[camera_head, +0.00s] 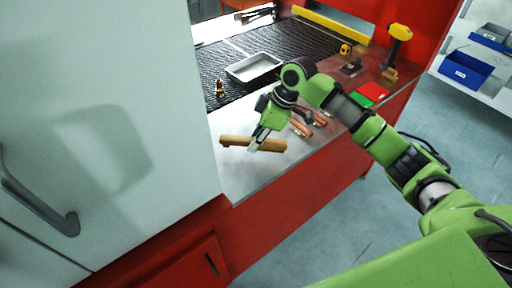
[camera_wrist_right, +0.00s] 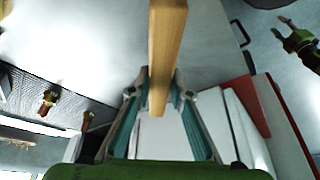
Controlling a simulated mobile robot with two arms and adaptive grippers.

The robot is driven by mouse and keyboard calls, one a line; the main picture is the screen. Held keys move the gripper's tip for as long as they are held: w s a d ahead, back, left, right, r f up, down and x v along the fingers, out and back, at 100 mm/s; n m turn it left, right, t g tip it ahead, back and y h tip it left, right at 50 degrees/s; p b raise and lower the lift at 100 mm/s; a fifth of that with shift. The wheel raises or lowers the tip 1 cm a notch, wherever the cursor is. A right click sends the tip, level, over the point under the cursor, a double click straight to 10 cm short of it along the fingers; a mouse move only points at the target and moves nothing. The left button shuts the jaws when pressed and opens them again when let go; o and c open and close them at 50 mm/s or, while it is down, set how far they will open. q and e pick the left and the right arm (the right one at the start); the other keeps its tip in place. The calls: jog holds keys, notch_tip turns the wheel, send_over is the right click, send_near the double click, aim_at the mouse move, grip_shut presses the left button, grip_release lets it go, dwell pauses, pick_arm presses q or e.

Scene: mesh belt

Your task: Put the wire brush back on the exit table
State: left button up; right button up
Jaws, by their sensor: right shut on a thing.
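The wire brush (camera_head: 235,141) shows as a long tan wooden bar over the near end of the metal exit table (camera_head: 240,178). My right gripper (camera_head: 257,142) is shut on it, right of its middle. In the right wrist view the brush (camera_wrist_right: 167,50) runs between the two fingers of my right gripper (camera_wrist_right: 160,85). The bristles are not clearly visible. I cannot tell whether the brush touches the table or hangs just above it.
A grey tray (camera_head: 253,67) and a small brass fitting (camera_head: 219,88) are on the dark mesh belt (camera_head: 290,38). Wooden-handled tools (camera_head: 301,128) lie right of my gripper. Red (camera_head: 373,91) and green pads lie further right. A white cabinet (camera_head: 100,110) stands close on the left.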

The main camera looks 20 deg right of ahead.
aim_at(255, 156)
notch_tip(255, 156, down, 3)
jog(key=shift+s+f+p, duration=0.1)
jog(key=shift+f+p, duration=0.05)
jog(key=shift+p, duration=0.3)
pick_arm(q)
jog(key=shift+s+a+r, duration=0.4)
jog(key=shift+s+a, duration=0.2)
pick_arm(e)
jog(key=shift+f, duration=0.1)
jog(key=shift+f, duration=0.1)
jog(key=o, duration=1)
pick_arm(q)
notch_tip(255, 156, down, 2)
jog(key=shift+d+f+b, duration=0.15)
jog(key=shift+b, duration=1.1)
pick_arm(e)
jog(key=v, duration=1.2)
jog(key=shift+a, duration=0.1)
